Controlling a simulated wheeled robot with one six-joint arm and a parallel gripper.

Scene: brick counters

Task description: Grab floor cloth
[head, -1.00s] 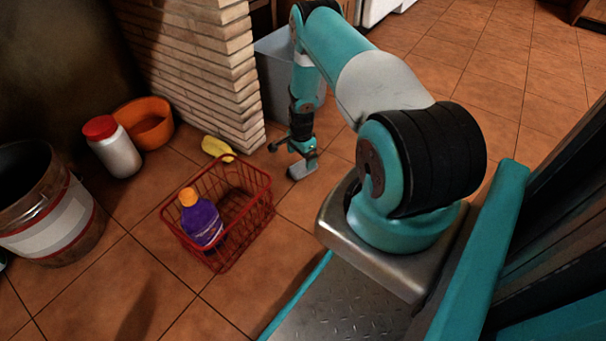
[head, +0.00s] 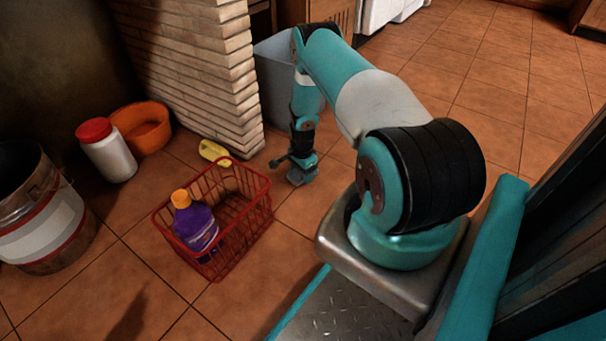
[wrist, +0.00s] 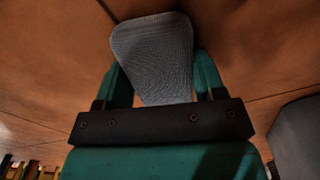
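The floor cloth is a grey, ribbed, flat piece with rounded corners. In the wrist view the cloth (wrist: 152,45) lies just beyond my gripper (wrist: 160,62), with its narrow end between the two teal fingers and its wide end past the tips. The fingers are spread apart, one along each side of it; whether they touch it is unclear. In the head view my gripper (head: 301,174) points down close to the tiled floor, right of the red basket. The cloth is mostly hidden by the gripper there.
The red wire basket (head: 243,232) holds a purple bottle (head: 196,228). A yellow item (head: 212,151), a white jar (head: 109,157), an orange bowl (head: 147,130) and a metal bucket (head: 45,225) stand left. A brick pillar (head: 205,65) and grey bin (head: 274,75) are behind.

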